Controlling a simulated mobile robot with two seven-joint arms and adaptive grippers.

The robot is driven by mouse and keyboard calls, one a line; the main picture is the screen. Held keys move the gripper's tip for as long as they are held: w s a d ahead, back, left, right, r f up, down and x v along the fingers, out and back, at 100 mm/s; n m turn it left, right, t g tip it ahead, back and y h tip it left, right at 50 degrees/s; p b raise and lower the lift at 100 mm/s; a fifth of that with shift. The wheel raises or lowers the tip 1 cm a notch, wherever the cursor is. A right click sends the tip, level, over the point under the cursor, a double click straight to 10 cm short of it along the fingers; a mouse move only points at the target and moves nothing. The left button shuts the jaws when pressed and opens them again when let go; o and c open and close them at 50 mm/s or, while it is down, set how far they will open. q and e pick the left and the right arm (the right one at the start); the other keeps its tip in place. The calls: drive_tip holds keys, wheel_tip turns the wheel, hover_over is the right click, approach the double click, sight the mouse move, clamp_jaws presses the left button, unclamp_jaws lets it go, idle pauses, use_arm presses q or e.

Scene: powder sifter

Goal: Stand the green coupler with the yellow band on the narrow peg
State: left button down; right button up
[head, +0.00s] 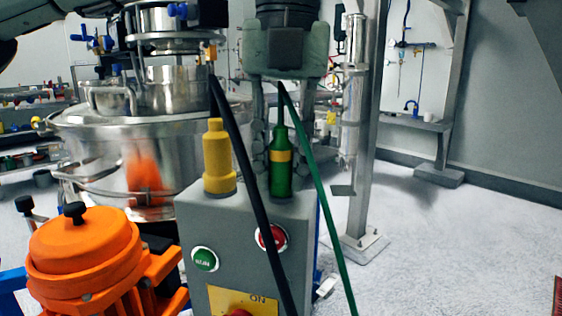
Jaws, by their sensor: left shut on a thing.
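The green coupler (280,183) with a yellow band around its middle stands upright over the top of the grey control box, towards its right side. My left gripper (281,160) comes down from above, with one finger on each side of the coupler, shut on it. The coupler's lower end is at the box top; I cannot tell whether it touches. The narrow peg cannot be made out; the coupler may hide it. A yellow coupler-like piece (217,160) stands upright to the left on the same box. My right gripper is not in view.
The grey control box (190,225) has green and red buttons on its front. A black hose and a green hose cross in front of it. An orange motor (80,250) stands at lower left, a steel sifter vessel (100,140) behind. A metal post (365,150) rises to the right.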

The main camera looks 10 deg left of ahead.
use_arm(q)
drive_tip(key=c, duration=1.3)
unclamp_jaws()
drive_tip(key=shift+o, duration=0.2)
